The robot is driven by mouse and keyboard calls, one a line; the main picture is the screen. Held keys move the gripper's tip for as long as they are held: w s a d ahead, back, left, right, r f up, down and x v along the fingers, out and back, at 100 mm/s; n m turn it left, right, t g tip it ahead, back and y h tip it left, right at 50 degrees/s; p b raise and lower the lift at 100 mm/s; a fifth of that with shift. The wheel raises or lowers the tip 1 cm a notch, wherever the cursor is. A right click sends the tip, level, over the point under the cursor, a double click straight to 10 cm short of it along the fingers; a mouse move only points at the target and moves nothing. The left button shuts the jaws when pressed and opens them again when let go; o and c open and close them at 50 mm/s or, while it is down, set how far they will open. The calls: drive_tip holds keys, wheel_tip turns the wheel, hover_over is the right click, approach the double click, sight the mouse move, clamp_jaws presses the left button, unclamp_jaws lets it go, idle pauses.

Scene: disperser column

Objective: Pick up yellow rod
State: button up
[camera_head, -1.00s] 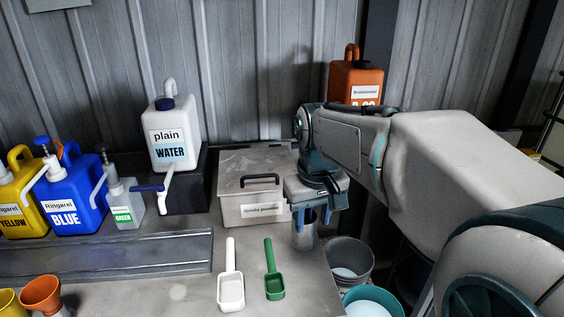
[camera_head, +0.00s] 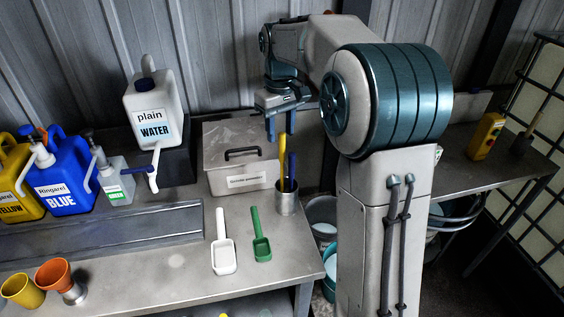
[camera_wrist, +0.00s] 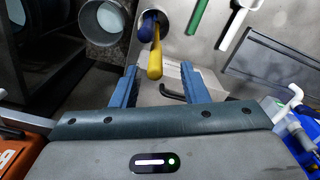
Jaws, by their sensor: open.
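The yellow rod (camera_head: 282,155) stands upright in a grey metal cup (camera_head: 287,202) at the table's right end, beside a blue rod (camera_head: 292,168). My gripper (camera_head: 280,130) is open and points down above the cup, close to the top of the yellow rod. In the wrist view the yellow rod (camera_wrist: 155,62) has its near end just short of the space between the open blue fingers (camera_wrist: 157,88). The blue rod (camera_wrist: 147,26) shows behind it there. Whether a finger touches the yellow rod cannot be told.
A grey lidded box (camera_head: 240,160) stands left of the cup. A white scoop (camera_head: 222,250) and a green scoop (camera_head: 260,240) lie in front. The water canister (camera_head: 153,105) and blue canister (camera_head: 65,185) stand further left. Buckets (camera_head: 322,215) sit below the table's right edge.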

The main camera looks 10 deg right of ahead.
sight(281, 159)
drive_tip(key=shift+w+d+f+p, duration=0.15)
drive_tip(key=shift+f+p, duration=0.3)
drive_tip(key=shift+f, duration=1.4)
drive_tip(key=shift+w+d+f+p, duration=0.15)
drive_tip(key=shift+f+p, duration=0.25)
drive_tip(key=shift+f, duration=1.45)
drive_tip(key=shift+a, duration=0.1)
clamp_jaws()
